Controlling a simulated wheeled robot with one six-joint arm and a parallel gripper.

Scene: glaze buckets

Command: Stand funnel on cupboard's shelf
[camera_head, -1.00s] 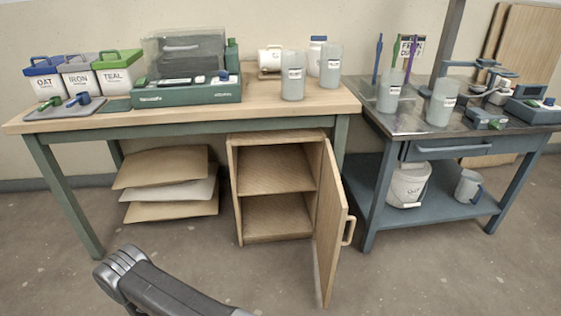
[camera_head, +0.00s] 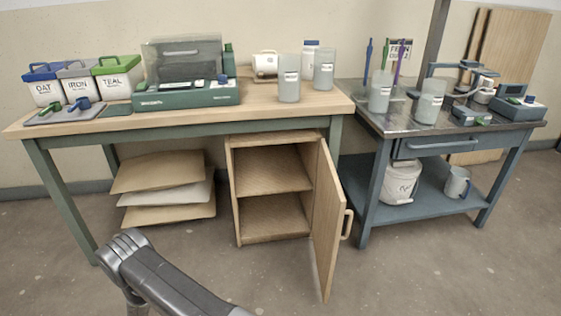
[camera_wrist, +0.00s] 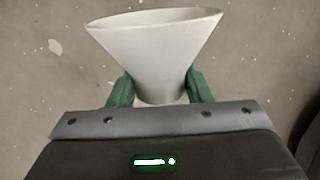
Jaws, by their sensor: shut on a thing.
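A white funnel (camera_wrist: 155,50) is between the green fingers of my gripper (camera_wrist: 160,90) in the wrist view. The fingers are shut on its narrower lower part, and its wide mouth points away from the gripper body. Only floor shows behind the funnel. The wooden cupboard (camera_head: 232,190) stands under the long table in the head view. Its door (camera_head: 328,220) is swung open to the right. Its middle shelf (camera_head: 272,178) is bare, and the bottom compartment is empty too. The head view shows only part of my arm at the bottom; the gripper and funnel are out of that view.
The open door juts forward with its handle (camera_head: 347,224) on the right. Stacked boards (camera_head: 165,185) lie left of the cupboard. A blue-grey bench (camera_head: 430,195) stands to the right, with a white bucket (camera_head: 400,183) on its lower shelf. Floor before the cupboard is clear.

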